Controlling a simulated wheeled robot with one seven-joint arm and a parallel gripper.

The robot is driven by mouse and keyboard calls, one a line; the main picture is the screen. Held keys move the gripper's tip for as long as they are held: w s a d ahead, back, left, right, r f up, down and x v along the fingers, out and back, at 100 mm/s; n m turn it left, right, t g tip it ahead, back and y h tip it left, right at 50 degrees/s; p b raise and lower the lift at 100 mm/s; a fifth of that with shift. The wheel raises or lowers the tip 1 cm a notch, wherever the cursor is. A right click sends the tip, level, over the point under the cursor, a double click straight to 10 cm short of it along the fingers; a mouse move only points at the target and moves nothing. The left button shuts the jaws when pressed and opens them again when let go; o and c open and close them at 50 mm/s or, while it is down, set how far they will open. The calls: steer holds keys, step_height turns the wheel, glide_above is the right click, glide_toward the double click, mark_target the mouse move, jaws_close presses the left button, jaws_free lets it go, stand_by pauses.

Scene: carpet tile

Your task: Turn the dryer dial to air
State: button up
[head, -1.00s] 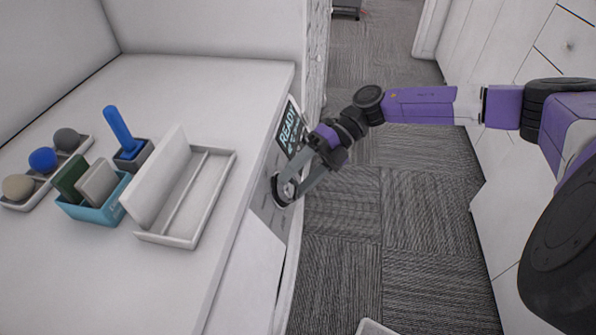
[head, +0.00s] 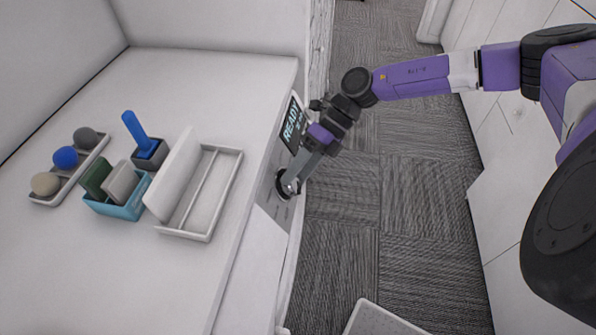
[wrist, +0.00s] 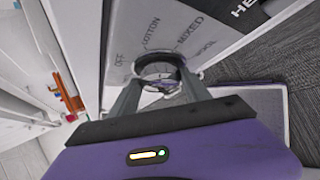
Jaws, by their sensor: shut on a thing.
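The dryer dial (head: 287,185) is a round dark and silvery knob on the grey front panel of the white machine. My gripper (head: 294,178) is shut on it. In the wrist view the dial (wrist: 158,72) sits between the fingertips of my gripper (wrist: 159,84). The labels OFF, COTTON, MIXED and one partly hidden word show around its upper side. The fingers hide its lower side, and I cannot read where it points or see an air label.
The white machine top (head: 240,80) holds an open white case (head: 209,215), a teal box (head: 126,211) with upright blocks, a blue-handled tool (head: 136,128) and a tray of balls (head: 98,152). Grey carpet (head: 400,200) lies clear to the right.

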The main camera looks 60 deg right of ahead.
steer(key=shift+f, duration=0.1)
steer(key=o, duration=1.4)
steer(key=v, duration=0.8)
